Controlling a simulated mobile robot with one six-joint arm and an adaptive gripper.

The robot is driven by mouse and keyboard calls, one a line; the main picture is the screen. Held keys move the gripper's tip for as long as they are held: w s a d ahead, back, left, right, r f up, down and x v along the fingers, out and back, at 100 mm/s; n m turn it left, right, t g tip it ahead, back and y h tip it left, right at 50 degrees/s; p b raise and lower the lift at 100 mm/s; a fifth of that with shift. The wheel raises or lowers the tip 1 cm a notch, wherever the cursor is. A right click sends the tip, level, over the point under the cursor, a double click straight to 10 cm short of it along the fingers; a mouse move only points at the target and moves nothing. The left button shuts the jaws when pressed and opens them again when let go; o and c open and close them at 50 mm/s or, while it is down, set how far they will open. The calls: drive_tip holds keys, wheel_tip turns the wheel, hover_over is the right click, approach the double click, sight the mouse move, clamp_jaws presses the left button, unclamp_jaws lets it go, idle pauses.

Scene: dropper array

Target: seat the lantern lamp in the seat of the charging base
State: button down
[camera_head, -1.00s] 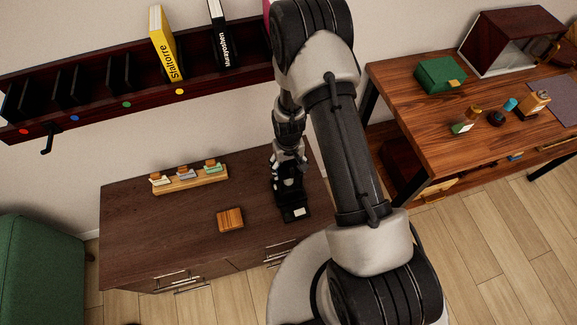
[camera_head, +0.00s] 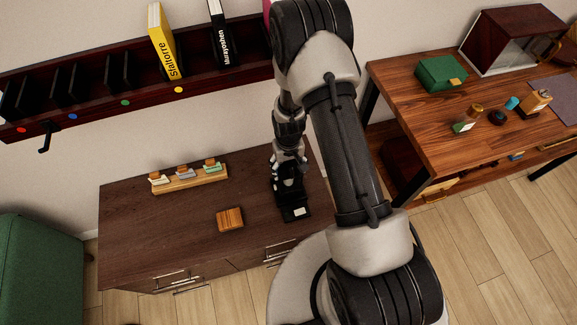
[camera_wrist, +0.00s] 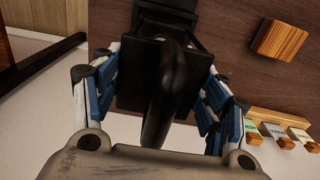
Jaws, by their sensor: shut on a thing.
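My gripper (camera_head: 286,165) points down over the right part of the dark wooden cabinet. In the wrist view my gripper (camera_wrist: 160,88) is shut on the black lantern lamp (camera_wrist: 168,95), whose curved handle runs up between the fingers. The lamp's dark body shows beyond the handle. The black charging base (camera_head: 296,213), with a pale patch on its front, stands on the cabinet directly beneath the gripper. Its dark edge also shows at the top of the wrist view (camera_wrist: 165,14). The lamp's underside and the seat are hidden, so I cannot tell whether they touch.
A small wooden block (camera_head: 230,218) lies left of the base. A wooden rack (camera_head: 190,179) with several labelled items stands farther left at the back. A wall shelf (camera_head: 100,95) with books hangs above. The front left of the cabinet top is clear.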

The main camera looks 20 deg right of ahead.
drive_tip(key=shift+f+b, duration=0.6)
drive_tip(key=shift+f, duration=0.2)
drive_tip(key=shift+c, duration=1.1)
unclamp_jaws()
wheel_tip(320, 180, up, 12)
